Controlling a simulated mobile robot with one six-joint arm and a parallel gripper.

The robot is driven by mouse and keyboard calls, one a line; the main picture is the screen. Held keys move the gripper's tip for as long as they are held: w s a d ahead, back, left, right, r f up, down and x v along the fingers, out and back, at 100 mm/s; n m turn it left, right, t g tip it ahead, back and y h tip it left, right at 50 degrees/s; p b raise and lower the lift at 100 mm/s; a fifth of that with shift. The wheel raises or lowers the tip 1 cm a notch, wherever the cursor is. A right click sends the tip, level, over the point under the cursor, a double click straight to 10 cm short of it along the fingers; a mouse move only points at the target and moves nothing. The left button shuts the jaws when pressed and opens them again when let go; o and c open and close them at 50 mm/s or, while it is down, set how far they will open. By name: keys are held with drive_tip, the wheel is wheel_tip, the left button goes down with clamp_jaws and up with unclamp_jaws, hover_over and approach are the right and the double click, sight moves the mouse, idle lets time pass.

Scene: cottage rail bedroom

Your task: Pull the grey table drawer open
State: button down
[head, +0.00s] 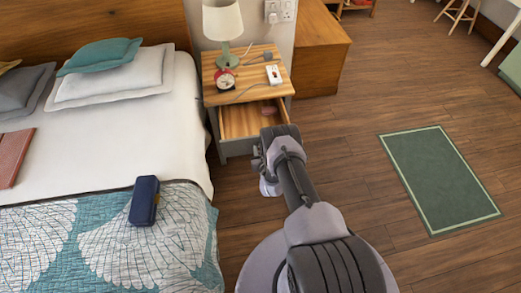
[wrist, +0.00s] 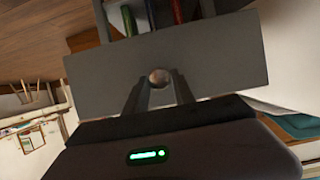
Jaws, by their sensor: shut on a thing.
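The grey table (head: 210,108) stands beside the bed, with a wooden top. Its drawer (head: 237,121) is pulled part way out, and its light wooden inside shows in the head view. In the wrist view the grey drawer front (wrist: 225,62) spans the picture, with a round knob (wrist: 159,76) at its middle. My gripper (wrist: 158,88) is shut on the knob, a finger on either side. In the head view my arm hides the gripper's fingers, the knob and the right part of the drawer front.
A lamp (head: 223,22), a red alarm clock (head: 225,81) and a small white device (head: 273,75) stand on the table top. The bed (head: 100,104) is at the left, with a dark blue case (head: 144,201) on it. Wooden floor is open at the right, around a green rug (head: 438,178).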

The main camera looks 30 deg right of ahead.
idle(0.3)
drive_tip(key=c, duration=1.1)
unclamp_jaws()
drive_tip(key=p+v, duration=0.8)
drive_tip(key=v, duration=0.9)
drive_tip(key=shift+s+r+p, duration=0.15)
drive_tip(key=shift+s+p, duration=0.05)
drive_tip(key=shift+p, duration=0.2)
